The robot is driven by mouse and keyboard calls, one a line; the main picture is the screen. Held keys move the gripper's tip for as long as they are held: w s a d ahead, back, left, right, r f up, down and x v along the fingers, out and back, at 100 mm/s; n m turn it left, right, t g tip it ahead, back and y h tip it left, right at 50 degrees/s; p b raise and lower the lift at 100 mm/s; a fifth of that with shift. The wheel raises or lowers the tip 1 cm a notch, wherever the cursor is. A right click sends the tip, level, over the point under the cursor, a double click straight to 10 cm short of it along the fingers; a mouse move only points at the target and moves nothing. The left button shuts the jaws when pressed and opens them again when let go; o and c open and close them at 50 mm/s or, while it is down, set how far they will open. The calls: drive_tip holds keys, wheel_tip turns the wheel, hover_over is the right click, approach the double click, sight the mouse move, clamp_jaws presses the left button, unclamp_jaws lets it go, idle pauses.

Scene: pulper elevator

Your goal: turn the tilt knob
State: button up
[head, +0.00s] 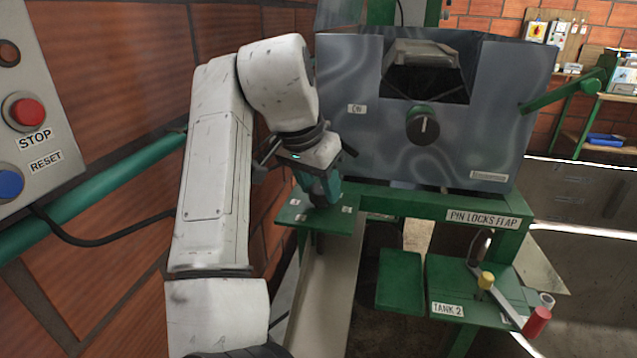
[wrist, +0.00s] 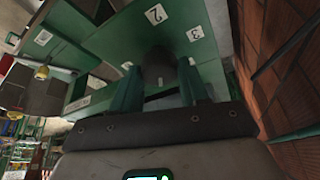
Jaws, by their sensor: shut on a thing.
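A dark round knob (wrist: 157,66) stands on a green plate marked with small white number labels, among them 2 and 3. My gripper (wrist: 157,82) has its two green fingers on either side of this knob and is shut on it. In the head view my gripper (head: 321,200) points down onto the green plate (head: 339,222), below the left part of the grey machine box. There the knob is hidden behind the gripper. No label with the word tilt is readable.
A larger black knob (head: 423,126) with a white pointer line is on the grey box (head: 345,75). A lever with a red grip (head: 537,321) is at the lower right. A panel with STOP (head: 27,112) and RESET buttons and a brick wall are close on the left.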

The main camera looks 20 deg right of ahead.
drive_tip(key=shift+c, duration=0.6)
